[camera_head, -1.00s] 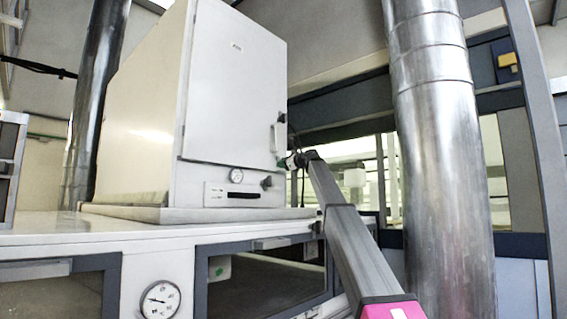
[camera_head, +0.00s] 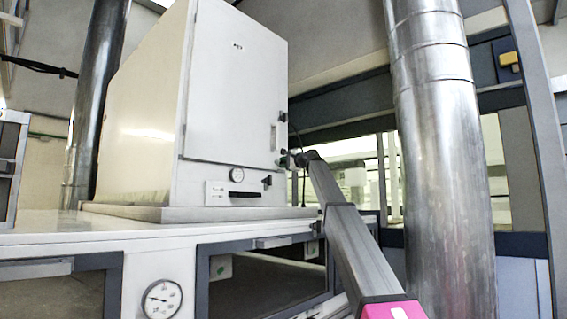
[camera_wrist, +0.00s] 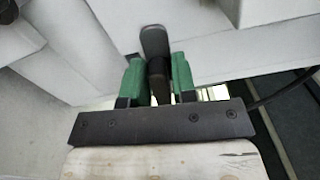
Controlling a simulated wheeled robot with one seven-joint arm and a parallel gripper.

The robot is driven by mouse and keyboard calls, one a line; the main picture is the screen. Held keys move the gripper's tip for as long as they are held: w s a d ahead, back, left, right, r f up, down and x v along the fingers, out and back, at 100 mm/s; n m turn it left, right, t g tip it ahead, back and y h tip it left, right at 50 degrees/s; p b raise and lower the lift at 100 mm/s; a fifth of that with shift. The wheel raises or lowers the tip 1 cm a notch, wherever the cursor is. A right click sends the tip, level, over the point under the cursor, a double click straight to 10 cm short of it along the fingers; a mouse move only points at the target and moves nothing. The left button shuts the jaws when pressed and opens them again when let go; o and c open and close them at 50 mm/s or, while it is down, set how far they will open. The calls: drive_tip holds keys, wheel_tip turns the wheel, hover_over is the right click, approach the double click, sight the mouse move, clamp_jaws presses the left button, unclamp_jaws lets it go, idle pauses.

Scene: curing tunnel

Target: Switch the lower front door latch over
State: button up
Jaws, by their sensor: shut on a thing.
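The front door (camera_head: 232,85) of the white cabinet is flat against its frame. My gripper (camera_head: 284,159) is at the door's lower right edge, beside a narrow pale plate (camera_head: 273,137). In the wrist view, my gripper (camera_wrist: 157,80) has green fingers on either side of a dark latch lever (camera_wrist: 157,68) and is shut on it. The lever's rounded grey end (camera_wrist: 153,41) shows beyond the fingers. The latch's base is partly hidden by the fingers, and the head view shows it too small to read its angle.
A large metal duct (camera_head: 440,170) stands close to the right of my arm. A dark cable (camera_wrist: 281,88) runs right of my gripper in the wrist view.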

drive_tip(key=shift+r+n, duration=0.15)
drive_tip(key=shift+n, duration=0.45)
drive_tip(key=o, duration=0.8)
drive_tip(key=shift+r, duration=0.1)
drive_tip(key=shift+c, duration=0.2)
drive_tip(key=shift+s+d+f, duration=0.15)
drive_tip(key=shift+s+f, duration=0.05)
drive_tip(key=shift+s, duration=0.15)
drive_tip(key=v, duration=1)
drive_tip(key=shift+w+d+r, duration=0.15)
drive_tip(key=shift+d+r, duration=0.05)
drive_tip(key=shift+d, duration=0.05)
